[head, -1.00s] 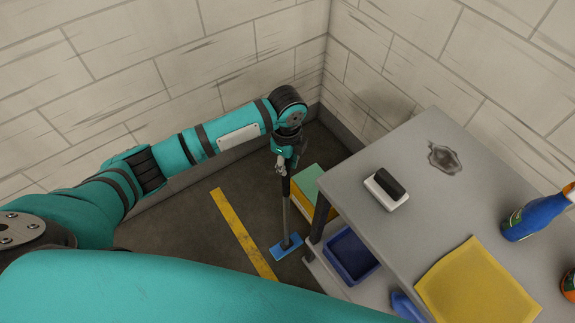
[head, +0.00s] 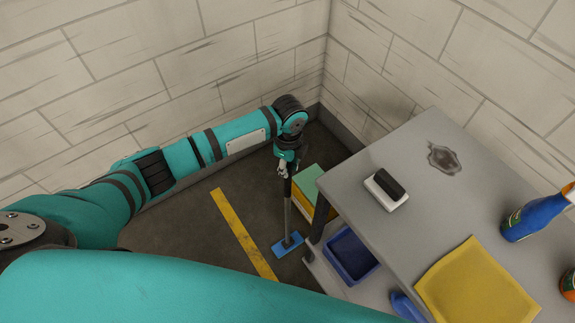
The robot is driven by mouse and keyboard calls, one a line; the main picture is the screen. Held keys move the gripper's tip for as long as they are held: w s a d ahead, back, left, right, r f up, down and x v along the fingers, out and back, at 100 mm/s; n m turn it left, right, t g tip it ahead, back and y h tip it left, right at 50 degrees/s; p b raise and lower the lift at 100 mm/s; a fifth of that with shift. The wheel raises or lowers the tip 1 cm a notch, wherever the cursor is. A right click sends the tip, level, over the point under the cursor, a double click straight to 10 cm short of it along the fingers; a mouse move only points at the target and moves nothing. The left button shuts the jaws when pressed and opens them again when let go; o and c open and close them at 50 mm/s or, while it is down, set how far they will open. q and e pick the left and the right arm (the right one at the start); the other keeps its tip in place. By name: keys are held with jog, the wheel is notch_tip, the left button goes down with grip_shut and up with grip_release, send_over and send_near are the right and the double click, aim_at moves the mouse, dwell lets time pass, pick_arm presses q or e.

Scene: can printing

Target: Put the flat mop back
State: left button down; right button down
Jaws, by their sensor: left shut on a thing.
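The flat mop (head: 287,243) has a dark upper handle, a grey pole and a flat blue head. It stands nearly upright on the dark floor in the corner, its head down by the left side of the grey table. My left gripper (head: 285,172) is shut on the mop's handle near the top. The gripper partly hides the upper end of the handle. My right gripper is not in view.
A green-and-yellow box (head: 311,190) is behind the mop. Yellow floor tape (head: 240,230) lies left.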

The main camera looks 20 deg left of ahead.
pick_arm(q)
jog(key=c, duration=1.2)
grip_release()
jog(key=shift+o, duration=0.2)
notch_tip(320, 180, up, 12)
jog(key=shift+d+r, duration=0.1)
